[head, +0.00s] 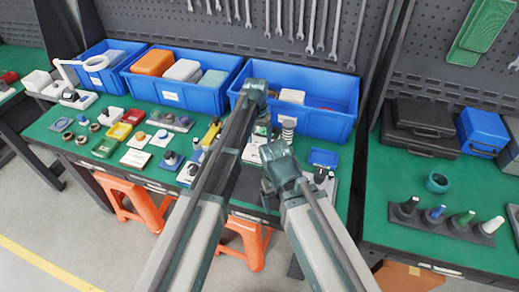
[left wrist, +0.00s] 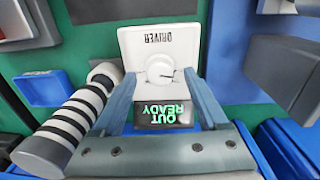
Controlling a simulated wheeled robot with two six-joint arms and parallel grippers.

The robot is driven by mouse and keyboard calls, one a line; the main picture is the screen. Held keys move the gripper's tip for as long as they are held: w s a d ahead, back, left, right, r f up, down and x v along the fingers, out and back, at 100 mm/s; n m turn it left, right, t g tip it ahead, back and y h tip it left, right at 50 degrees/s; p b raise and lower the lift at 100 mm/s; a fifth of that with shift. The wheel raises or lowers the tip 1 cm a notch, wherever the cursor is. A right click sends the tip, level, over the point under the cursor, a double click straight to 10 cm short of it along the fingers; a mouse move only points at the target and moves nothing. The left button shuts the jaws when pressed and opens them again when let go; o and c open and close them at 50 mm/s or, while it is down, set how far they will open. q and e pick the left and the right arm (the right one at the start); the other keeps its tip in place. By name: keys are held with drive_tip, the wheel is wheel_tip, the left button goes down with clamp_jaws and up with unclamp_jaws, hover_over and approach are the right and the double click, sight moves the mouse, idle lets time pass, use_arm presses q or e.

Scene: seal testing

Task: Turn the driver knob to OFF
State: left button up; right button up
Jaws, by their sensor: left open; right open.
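The driver is a white box with a round white knob (left wrist: 160,70) and a dark pointer line. Its DRIVER label (left wrist: 158,38) reads upside down in the left wrist view, and its dark display (left wrist: 164,115) shows green OUT READY text. My left gripper (left wrist: 160,80) is open, its blue-grey fingers on either side of the knob in the picture; contact cannot be told. In the head view my left gripper (head: 262,121) is over the bench, and the driver is largely hidden by my arms. My right gripper (head: 267,190) is lower, near the bench's front edge.
A black-and-white striped cylinder (left wrist: 75,120) stands close beside the driver; it also shows in the head view (head: 288,130). A blue bin (head: 325,121) stands behind, and a small blue tray (head: 323,158) lies to the right. Several small parts crowd the green bench at left.

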use_arm(q)
drive_tip(key=shift+f+b, duration=0.5)
drive_tip(key=shift+f, duration=0.45)
clamp_jaws()
